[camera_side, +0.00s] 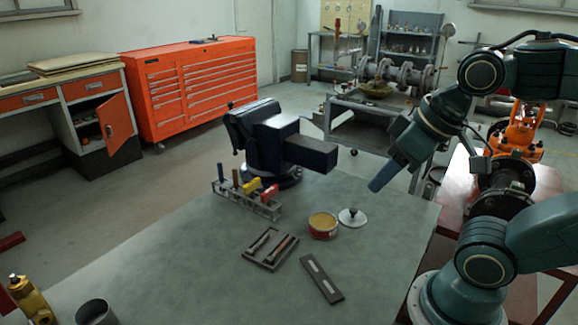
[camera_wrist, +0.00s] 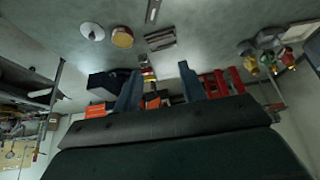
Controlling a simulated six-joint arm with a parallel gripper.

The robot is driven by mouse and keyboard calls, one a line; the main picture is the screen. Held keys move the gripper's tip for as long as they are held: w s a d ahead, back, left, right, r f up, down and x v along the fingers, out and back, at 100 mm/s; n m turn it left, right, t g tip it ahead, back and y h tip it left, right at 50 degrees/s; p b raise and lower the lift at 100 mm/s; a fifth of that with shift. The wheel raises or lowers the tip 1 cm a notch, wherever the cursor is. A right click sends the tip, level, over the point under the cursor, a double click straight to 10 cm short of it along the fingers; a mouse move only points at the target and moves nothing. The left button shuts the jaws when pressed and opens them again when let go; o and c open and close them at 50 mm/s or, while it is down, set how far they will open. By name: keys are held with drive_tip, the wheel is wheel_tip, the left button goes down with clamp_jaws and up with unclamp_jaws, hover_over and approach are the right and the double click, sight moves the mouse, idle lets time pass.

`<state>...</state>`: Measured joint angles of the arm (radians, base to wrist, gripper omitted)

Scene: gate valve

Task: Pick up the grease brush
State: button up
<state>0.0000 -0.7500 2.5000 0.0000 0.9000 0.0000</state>
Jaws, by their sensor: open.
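A dark two-slot tray (camera_side: 266,262) lies on the grey-green bench and holds two slim tools. The right one, a brownish handled tool (camera_side: 284,246), looks like the grease brush, but it is too small to be sure. The tray also shows in the wrist view (camera_wrist: 160,40), where its tools are not clear. My gripper (camera_side: 378,184) is in the air above the bench's right part, up and right of the tray and well apart from it. In the wrist view its two fingers (camera_wrist: 161,72) are spread with nothing held between them.
An open tin of yellowish grease (camera_side: 323,225) and its knobbed lid (camera_side: 352,217) stand right of the tray. A slotted plate (camera_side: 322,279) lies in front. A rack of coloured-handled tools (camera_side: 246,198) and a dark vise (camera_side: 275,145) stand behind. A brass valve (camera_side: 30,298) is at front left.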

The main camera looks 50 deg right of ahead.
drive_tip(key=shift+w+r, duration=0.1)
drive_tip(key=w+d+r, duration=0.1)
drive_tip(key=w+r, duration=0.3)
drive_tip(key=w, duration=0.9)
drive_tip(key=m+h, duration=0.1)
drive_tip(key=m, duration=0.1)
hover_over(221, 167)
drive_tip(key=s+a, duration=0.2)
drive_tip(key=s, duration=0.6)
wheel_tip(221, 167, down, 16)
drive_tip(key=shift+t, duration=0.4)
drive_tip(key=shift+d+x, duration=0.2)
drive_tip(key=shift+x, duration=2.2)
drive_tip(key=shift+d+x, duration=0.2)
drive_tip(key=shift+x, duration=2.2)
drive_tip(key=shift+w, duration=0.1)
drive_tip(key=shift+x, duration=2.5)
drive_tip(key=shift+c, duration=0.4)
